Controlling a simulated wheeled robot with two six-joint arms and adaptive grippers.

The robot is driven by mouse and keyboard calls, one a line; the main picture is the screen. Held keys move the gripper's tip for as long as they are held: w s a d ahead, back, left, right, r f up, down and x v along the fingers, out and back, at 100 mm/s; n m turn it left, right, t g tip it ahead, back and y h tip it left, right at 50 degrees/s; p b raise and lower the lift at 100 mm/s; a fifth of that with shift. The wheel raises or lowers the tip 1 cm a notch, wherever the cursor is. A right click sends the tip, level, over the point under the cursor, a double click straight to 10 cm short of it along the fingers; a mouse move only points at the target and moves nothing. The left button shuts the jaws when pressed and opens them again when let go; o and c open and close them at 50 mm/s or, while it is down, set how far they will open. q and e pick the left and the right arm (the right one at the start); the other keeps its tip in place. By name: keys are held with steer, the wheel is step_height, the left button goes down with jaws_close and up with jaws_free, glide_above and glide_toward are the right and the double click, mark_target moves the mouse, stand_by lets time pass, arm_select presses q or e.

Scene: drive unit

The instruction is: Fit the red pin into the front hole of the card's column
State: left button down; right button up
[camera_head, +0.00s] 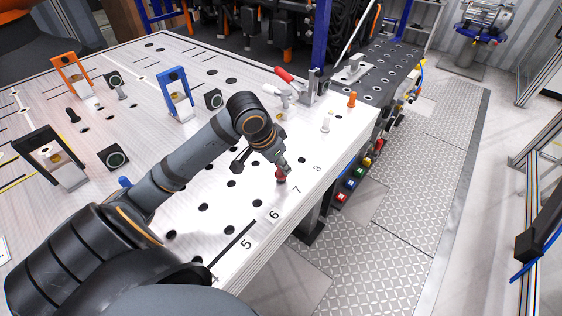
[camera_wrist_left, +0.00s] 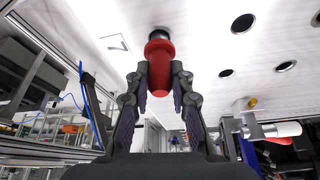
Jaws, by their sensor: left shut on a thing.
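The red pin (camera_head: 281,174) is between the fingers of my left gripper (camera_head: 284,168), low over the white perforated table near its front edge, by the number 7. In the left wrist view the red pin (camera_wrist_left: 160,66) points its metal-collared end at the table, at or just over a dark hole; I cannot tell whether it has entered. The fingers of the left gripper (camera_wrist_left: 160,82) are shut on its red body. My right gripper is not in view.
A red-handled clamp (camera_head: 285,75) and an orange peg (camera_head: 351,100) stand to the right. Orange, blue (camera_head: 176,93) and black (camera_head: 48,156) brackets stand farther left. Open holes lie around the pin. Colored buttons (camera_head: 359,172) line the table's side.

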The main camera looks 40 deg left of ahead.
arm_select(q)
steer(key=shift+f+b, duration=0.3)
steer(key=shift+f, duration=0.6)
steer(key=c, duration=1.1)
jaws_free()
step_height(320, 180, up, 10)
steer(key=shift+f, duration=0.1)
